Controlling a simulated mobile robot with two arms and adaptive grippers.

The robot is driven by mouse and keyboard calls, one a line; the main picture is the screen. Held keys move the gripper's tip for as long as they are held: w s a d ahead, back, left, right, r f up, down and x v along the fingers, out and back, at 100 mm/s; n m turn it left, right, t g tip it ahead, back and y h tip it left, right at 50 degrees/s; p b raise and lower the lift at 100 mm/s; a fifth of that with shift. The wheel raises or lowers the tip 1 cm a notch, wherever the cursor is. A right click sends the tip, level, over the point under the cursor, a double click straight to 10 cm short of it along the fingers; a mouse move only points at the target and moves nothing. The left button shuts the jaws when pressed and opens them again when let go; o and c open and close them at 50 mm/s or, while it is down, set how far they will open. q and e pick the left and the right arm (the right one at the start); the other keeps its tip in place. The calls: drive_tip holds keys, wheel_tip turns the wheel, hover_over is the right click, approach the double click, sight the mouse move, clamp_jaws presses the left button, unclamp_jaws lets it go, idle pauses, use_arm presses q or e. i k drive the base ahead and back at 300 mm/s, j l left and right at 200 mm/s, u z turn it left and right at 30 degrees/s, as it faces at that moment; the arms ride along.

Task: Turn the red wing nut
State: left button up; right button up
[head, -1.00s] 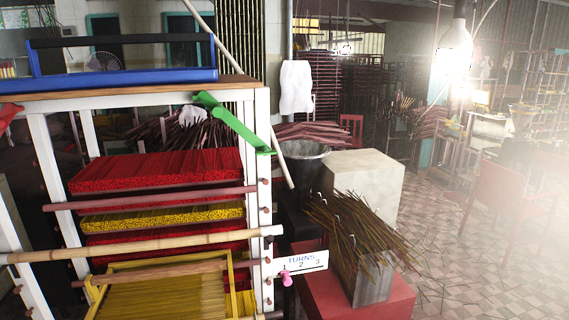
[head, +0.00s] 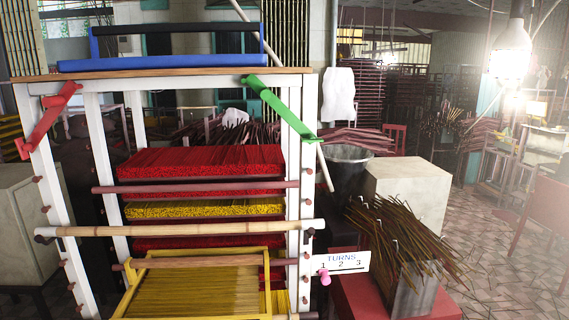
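The red wing nut (head: 47,122) is at the upper left of the rack, on its left front white post. It is long and slants from upper right down to lower left. A green wing nut (head: 279,108) sits on the right post, slanting down to the right. Neither of my grippers shows in the head view.
The white rack (head: 104,180) holds bundles of red and yellow sticks. A bamboo pole (head: 180,229) crosses its front. A sign (head: 342,261) reading TURNS 1 2 3 has a pink peg (head: 325,277) by the 1. Tiled floor (head: 500,250) is open at right.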

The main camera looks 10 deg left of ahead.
sight(23, 148)
drive_tip(key=u, duration=1.45)
